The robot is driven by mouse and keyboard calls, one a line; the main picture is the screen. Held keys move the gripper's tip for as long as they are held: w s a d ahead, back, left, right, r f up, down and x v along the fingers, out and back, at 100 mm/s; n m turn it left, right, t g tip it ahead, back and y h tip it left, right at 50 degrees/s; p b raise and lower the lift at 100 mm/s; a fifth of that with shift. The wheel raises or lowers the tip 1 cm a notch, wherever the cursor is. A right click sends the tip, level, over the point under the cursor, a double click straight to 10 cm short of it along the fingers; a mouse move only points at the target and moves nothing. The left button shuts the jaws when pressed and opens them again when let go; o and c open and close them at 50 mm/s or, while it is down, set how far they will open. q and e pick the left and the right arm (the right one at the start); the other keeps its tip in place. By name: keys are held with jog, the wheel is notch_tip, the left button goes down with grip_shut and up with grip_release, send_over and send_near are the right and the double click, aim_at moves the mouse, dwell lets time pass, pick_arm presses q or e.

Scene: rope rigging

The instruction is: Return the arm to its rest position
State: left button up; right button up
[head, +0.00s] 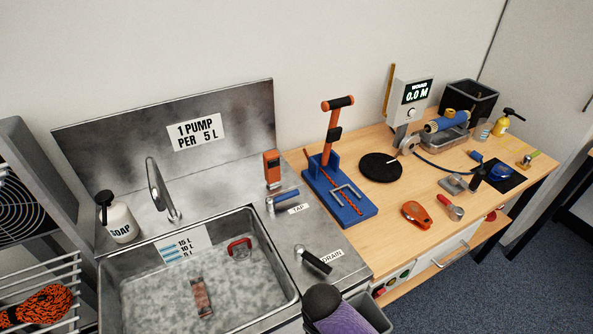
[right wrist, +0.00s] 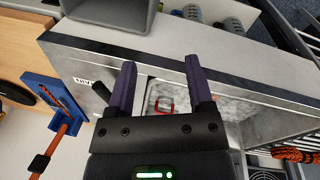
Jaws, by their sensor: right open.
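My right gripper (right wrist: 160,64) shows in the right wrist view with its two purple fingers spread apart. Nothing is between the fingers. Beyond them lies the metal sink counter, and a red shackle-like piece (right wrist: 164,107) shows in the basin between them. In the head view a dark and purple part of my arm stands at the bottom edge, in front of the counter; its fingers cannot be made out there. My left gripper is not in view.
The sink basin (head: 278,306) holds cloudy water, the red piece (head: 239,246) and a reddish block (head: 201,298). A soap bottle (head: 119,219) stands left of it. The wooden bench (head: 386,200) carries a blue stand (head: 345,209), a black disc (head: 380,167) and tools. Orange rope (head: 43,306) lies on a rack.

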jog(key=s+d+f+m+y+b, duration=0.1)
jog(key=s+d+f+m+b, duration=0.15)
jog(key=s+f+b, duration=0.6)
jog(key=s+d+f+m+b, duration=0.1)
jog(key=s+d+f, duration=0.35)
jog(key=f, duration=0.85)
jog(key=s+d+f+m+b, duration=0.1)
jog(key=s+d+f+b, duration=0.1)
jog(key=s+f, duration=0.3)
jog(key=s+d+f+m+g+b, duration=0.1)
jog(key=s+f, duration=0.4)
jog(key=s, duration=0.7)
jog(key=d+m+b, duration=0.1)
jog(key=d+b, duration=0.1)
jog(key=shift+d, duration=0.35)
